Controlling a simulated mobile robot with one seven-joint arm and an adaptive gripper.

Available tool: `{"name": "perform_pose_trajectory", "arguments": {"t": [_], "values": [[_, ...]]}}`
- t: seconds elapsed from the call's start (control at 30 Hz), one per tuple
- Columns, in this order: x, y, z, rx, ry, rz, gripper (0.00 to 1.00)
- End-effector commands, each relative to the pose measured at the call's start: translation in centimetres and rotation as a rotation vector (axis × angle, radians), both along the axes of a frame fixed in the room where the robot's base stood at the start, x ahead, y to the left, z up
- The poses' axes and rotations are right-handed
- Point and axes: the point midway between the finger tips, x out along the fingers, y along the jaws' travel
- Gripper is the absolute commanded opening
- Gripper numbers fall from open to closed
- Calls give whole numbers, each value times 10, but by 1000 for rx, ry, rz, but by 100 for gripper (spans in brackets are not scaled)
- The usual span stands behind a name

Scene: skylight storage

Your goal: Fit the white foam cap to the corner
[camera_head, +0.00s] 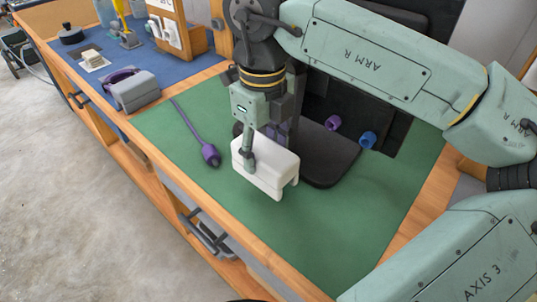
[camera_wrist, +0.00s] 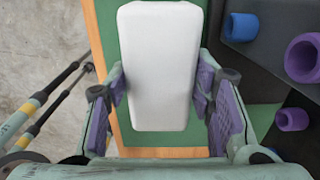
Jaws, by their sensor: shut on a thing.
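The white foam cap (camera_head: 262,170) is a thick white block with a notched underside, seen in the head view above the green mat (camera_head: 310,240). My gripper (camera_head: 250,152) points down and is shut on it. In the wrist view the white foam cap (camera_wrist: 158,62) sits between my two purple-padded fingers (camera_wrist: 160,95), one on each side. A black panel (camera_head: 325,150) with rounded corners lies just behind and right of the cap. I cannot tell which corner is meant, nor whether the cap touches the mat.
A purple ring (camera_head: 333,122) and a blue ring (camera_head: 368,139) are on the dark structure at the back. A purple-handled tool (camera_head: 210,154) lies left of the cap. A grey block (camera_head: 135,91) is on the blue mat. The mat's front part is clear.

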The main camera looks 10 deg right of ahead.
Motion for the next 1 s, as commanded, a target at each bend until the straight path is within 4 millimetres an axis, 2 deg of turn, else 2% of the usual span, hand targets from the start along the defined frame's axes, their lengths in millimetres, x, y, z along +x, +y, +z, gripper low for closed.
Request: {"name": "perform_pose_trajectory", "arguments": {"t": [0.17,0.43,0.87,0.9,1.0], "values": [[8,-10,-3,-1,1,0,9],[8,-10,-37,-1,2,1,9],[8,-10,-42,-1,0,1,9],[8,-10,-40,-1,0,1,52],[8,-10,-40,-1,1,1,58]]}}
